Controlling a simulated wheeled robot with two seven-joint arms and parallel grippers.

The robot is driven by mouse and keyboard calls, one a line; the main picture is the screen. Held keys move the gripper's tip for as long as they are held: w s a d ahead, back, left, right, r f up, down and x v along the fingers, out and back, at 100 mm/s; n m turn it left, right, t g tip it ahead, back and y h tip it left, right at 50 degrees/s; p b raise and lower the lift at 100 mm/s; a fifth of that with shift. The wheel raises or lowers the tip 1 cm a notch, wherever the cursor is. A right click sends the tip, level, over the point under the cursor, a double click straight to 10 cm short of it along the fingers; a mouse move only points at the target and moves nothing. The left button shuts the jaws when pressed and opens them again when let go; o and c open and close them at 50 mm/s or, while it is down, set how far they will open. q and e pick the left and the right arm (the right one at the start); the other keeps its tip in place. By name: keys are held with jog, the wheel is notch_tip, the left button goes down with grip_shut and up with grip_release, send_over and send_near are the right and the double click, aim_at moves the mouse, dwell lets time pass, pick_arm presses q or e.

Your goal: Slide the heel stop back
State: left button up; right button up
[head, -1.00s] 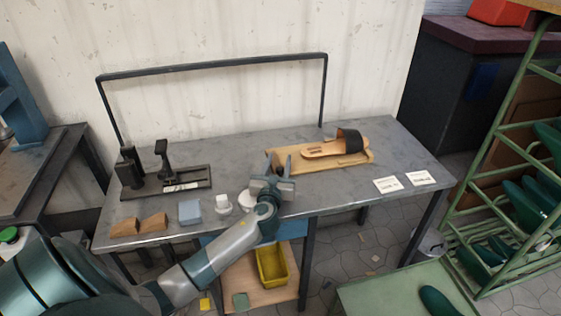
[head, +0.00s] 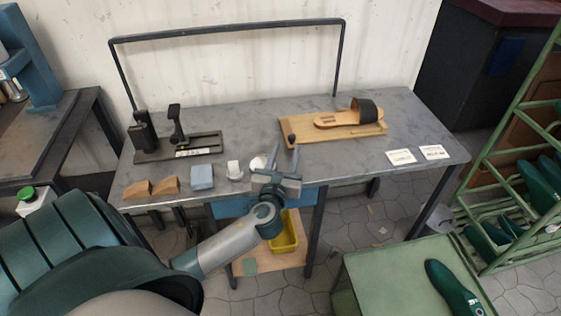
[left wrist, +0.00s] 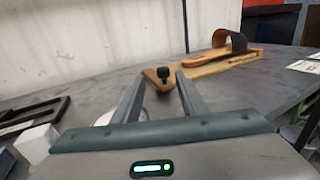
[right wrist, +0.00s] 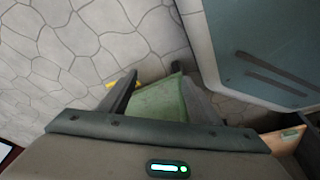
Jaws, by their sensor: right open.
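A wooden board (head: 300,131) lies on the grey bench with a sandal (head: 338,119) on it, its wide black strap at the right end. A black knob (head: 291,138) stands at the board's left end; it also shows in the left wrist view (left wrist: 163,72). I cannot tell for sure which part is the heel stop. My left gripper (head: 282,154) is open and empty at the bench's front edge, its fingers pointing toward the board, apart from the knob.
A black jig with a post (head: 178,153) stands at the bench's left. Two wooden wedges (head: 165,186), a blue block (head: 202,177) and small white pieces line the front edge. Two white cards (head: 401,157) lie at right. A green table (head: 385,275) and rack stand right.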

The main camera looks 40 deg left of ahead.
pick_arm(q)
jog(key=v, duration=0.5)
jog(key=shift+s, duration=0.3)
jog(key=shift+s+d, duration=0.25)
jog(key=shift+s, duration=0.2)
